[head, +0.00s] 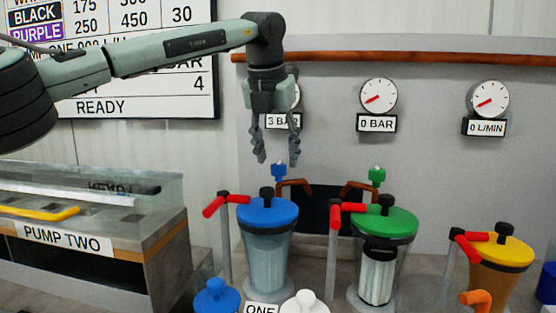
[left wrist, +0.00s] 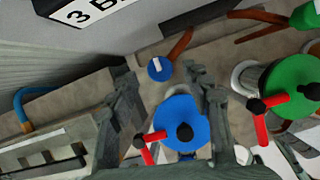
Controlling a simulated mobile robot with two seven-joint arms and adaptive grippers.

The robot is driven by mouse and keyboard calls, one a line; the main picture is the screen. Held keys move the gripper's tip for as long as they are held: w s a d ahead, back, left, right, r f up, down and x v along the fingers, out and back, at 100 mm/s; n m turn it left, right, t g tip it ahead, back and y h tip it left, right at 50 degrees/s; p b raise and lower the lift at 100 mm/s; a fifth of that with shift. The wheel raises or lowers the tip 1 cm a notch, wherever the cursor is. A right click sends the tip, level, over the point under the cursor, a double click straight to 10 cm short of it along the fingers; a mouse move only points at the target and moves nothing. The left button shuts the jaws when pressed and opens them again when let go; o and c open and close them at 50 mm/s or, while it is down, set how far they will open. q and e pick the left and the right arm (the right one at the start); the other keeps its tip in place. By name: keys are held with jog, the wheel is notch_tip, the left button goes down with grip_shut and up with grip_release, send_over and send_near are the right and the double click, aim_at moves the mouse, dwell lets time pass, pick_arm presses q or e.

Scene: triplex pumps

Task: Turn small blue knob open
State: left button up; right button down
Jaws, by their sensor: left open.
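The small blue knob (head: 279,171) stands behind the large blue-lidded canister (head: 267,245), near brown pipes. In the left wrist view the small blue knob (left wrist: 159,69) is a round blue cap with a white mark on top. My left gripper (head: 278,158) is open and points down, its fingertips just above the knob in the head view. In the left wrist view the knob lies between the lines of the two fingers (left wrist: 163,85), and nothing is held. I cannot tell the exact gap to the knob. My right gripper is not in view.
A green-lidded canister (head: 385,222) with a small green knob (head: 377,175) behind it stands to the right. A yellow-lidded canister (head: 501,250) is farther right. Red-handled valves (head: 215,204) stand beside the canisters. Gauges (head: 378,97) hang on the back wall.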

pick_arm(q)
jog(key=shift+x, duration=1.15)
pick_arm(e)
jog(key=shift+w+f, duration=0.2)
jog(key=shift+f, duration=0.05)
pick_arm(q)
jog(key=c, duration=1)
grip_shut()
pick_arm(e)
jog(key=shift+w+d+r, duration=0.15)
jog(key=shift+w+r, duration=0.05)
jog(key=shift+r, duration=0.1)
